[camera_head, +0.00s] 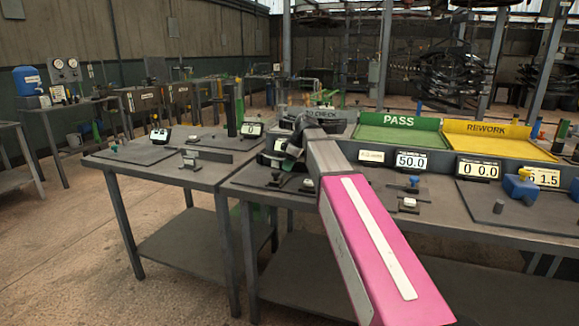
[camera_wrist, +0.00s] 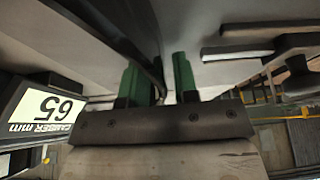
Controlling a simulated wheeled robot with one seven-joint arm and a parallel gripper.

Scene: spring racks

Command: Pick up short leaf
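My gripper (camera_wrist: 160,78) has green-tipped fingers standing apart in the wrist view. A dark curved strip (camera_wrist: 148,40) comes down from the top and ends between the fingers, near the left one. It may be the short leaf, but I cannot tell for sure. A pale gap shows between it and the right finger, so I see no grip on it. In the head view my pink arm hides much of the bench beyond it, and the fingers are not clear there. A dark flat bar (camera_head: 228,157) lies on the left table.
A camber display reading 65 (camera_wrist: 45,108) stands close left of my fingers. Dark bars (camera_wrist: 238,52) lie at the upper right. In the head view, the green PASS tray (camera_head: 397,136), yellow REWORK tray (camera_head: 500,146) and several displays and fixtures crowd the bench.

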